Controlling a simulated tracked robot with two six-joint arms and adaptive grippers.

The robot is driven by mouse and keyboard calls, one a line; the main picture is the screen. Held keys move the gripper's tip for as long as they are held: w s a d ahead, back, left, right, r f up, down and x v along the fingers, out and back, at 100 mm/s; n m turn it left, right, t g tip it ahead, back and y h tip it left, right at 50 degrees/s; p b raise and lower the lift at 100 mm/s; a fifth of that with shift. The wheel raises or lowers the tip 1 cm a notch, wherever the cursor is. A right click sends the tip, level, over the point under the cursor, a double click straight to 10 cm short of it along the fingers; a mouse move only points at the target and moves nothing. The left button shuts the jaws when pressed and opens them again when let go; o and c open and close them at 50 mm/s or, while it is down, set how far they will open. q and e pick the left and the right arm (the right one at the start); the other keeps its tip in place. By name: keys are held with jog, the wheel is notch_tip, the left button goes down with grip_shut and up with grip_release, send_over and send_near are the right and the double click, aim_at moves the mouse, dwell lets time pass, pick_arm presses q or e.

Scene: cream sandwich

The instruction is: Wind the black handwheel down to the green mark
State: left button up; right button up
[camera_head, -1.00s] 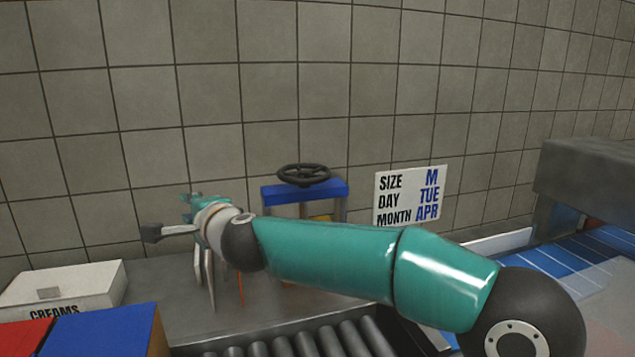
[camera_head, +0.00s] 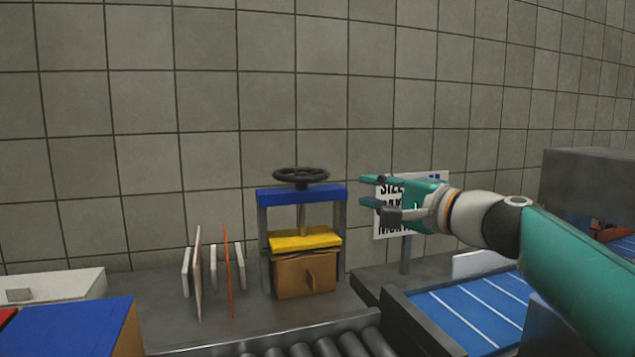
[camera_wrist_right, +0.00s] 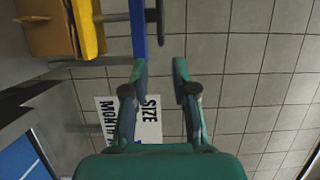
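The black handwheel (camera_head: 301,175) sits on top of a press with a blue crossbar (camera_head: 302,194) and grey posts. Below it, a yellow plate (camera_head: 304,239) rests on or just above a brown box (camera_head: 304,275). No green mark can be made out. My right gripper (camera_head: 370,190) is open and empty, to the right of the press at about the crossbar's height, apart from the wheel. In the right wrist view the handwheel (camera_wrist_right: 154,20) shows edge-on beyond the open fingers (camera_wrist_right: 158,75). My left gripper is not in view.
A sign (camera_head: 440,185) stands behind my right gripper. Upright thin panels (camera_head: 198,275) stand left of the press. A blue box (camera_head: 85,325) and a white box (camera_head: 55,285) lie at left. Rollers (camera_head: 320,345) run in front; a blue belt (camera_head: 470,305) lies at right.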

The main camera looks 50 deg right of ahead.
aim_at(323, 180)
jog(key=w+p, duration=0.1)
jog(key=w, duration=0.4)
jog(key=w+d+p, duration=0.1)
jog(key=w, duration=0.4)
jog(key=w+d+p, duration=0.1)
jog(key=w, duration=0.4)
jog(key=shift+w+d, duration=0.15)
jog(key=shift+d, duration=0.1)
jog(key=shift+f, duration=0.1)
grip_shut()
